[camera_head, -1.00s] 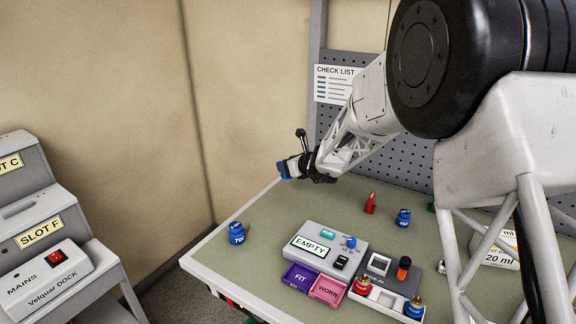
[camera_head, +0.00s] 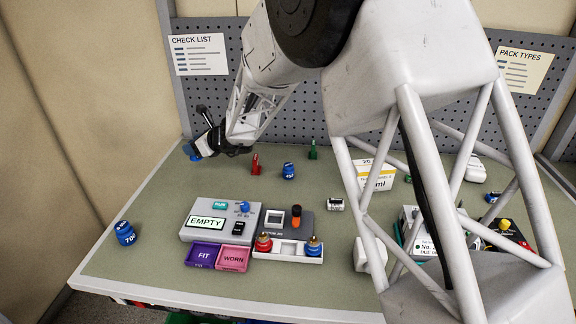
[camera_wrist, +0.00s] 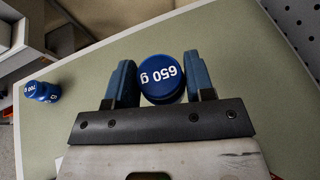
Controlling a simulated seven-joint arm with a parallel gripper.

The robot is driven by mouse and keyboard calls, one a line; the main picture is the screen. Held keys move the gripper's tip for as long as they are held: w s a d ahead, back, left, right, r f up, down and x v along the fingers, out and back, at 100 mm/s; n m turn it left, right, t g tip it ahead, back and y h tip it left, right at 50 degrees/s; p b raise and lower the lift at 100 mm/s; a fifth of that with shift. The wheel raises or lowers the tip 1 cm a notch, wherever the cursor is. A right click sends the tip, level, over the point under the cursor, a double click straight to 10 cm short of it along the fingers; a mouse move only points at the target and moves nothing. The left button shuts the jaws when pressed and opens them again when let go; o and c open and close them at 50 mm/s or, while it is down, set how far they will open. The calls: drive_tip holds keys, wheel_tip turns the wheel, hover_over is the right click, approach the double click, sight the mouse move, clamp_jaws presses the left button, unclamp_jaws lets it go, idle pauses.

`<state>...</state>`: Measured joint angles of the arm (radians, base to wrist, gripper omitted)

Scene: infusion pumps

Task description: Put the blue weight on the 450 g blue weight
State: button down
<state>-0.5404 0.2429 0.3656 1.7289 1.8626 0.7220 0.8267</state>
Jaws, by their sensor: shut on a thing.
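My gripper (camera_head: 197,154) is shut on a blue weight (camera_head: 190,151) above the back left part of the table. In the wrist view the held weight (camera_wrist: 161,79) reads "650 g" and sits between the two fingers. The 450 g blue weight (camera_head: 288,171) stands on the table near the back middle, to the right of my gripper and apart from it. Another blue weight marked 700 (camera_head: 124,233) stands near the left edge; it also shows in the wrist view (camera_wrist: 42,91).
A red piece (camera_head: 255,164) stands just left of the 450 g weight. In front are a grey "EMPTY" box (camera_head: 190,236), FIT and WORN trays, and a white holder (camera_head: 289,252) with red and blue weights. Bare table lies between my gripper and the 700 weight.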

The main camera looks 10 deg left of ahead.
drive_tip(key=s+d, duration=0.3)
drive_tip(key=d, duration=0.8)
drive_tip(key=s+d, duration=0.2)
drive_tip(key=d, duration=1)
drive_tip(key=s+d, duration=0.3)
drive_tip(key=d, duration=0.8)
drive_tip(key=shift+s+d+g, duration=0.3)
drive_tip(key=shift+d, duration=0.05)
drive_tip(key=shift+w+r, duration=0.1)
hover_over(290, 165)
drive_tip(key=shift+a+f, duration=0.1)
drive_tip(key=shift+f, duration=0.65)
drive_tip(key=shift+f, duration=1.75)
drive_tip(key=shift+f, duration=0.15)
drive_tip(key=shift+c, duration=2.4)
unclamp_jaws()
